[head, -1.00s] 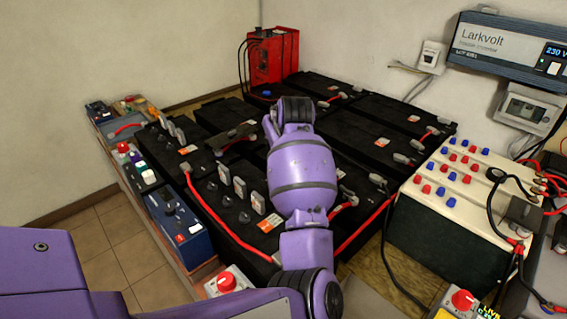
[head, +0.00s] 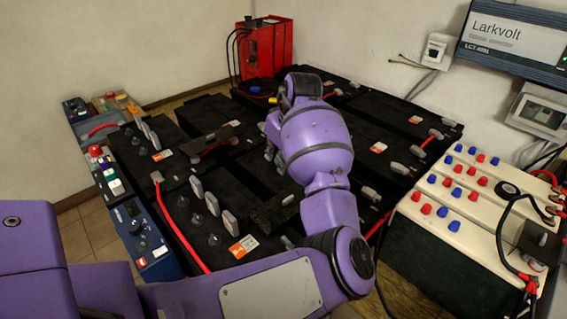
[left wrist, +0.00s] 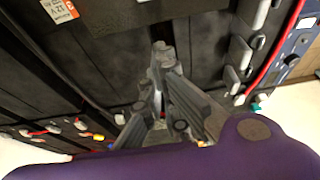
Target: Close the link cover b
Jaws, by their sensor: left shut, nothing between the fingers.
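Two dark hinged-looking pieces show on the black batteries in the head view: one (head: 210,143) at the left of my arm, raised above the battery tops, and one (head: 273,211) just below my forearm. I cannot tell which is link cover b, as I can read no letter. My left gripper (left wrist: 160,52) is shut and empty in the left wrist view, its tips over dark battery surfaces. In the head view it is mostly hidden behind my purple wrist; only grey finger parts show at its left side. My right gripper is not in view.
Black batteries with upright grey tabs (head: 204,196) and red cables (head: 175,222) fill the bench. A red unit (head: 265,50) stands at the back. A cream-topped box with red and blue terminals (head: 455,196) is at the right. Blue devices (head: 142,237) line the left edge.

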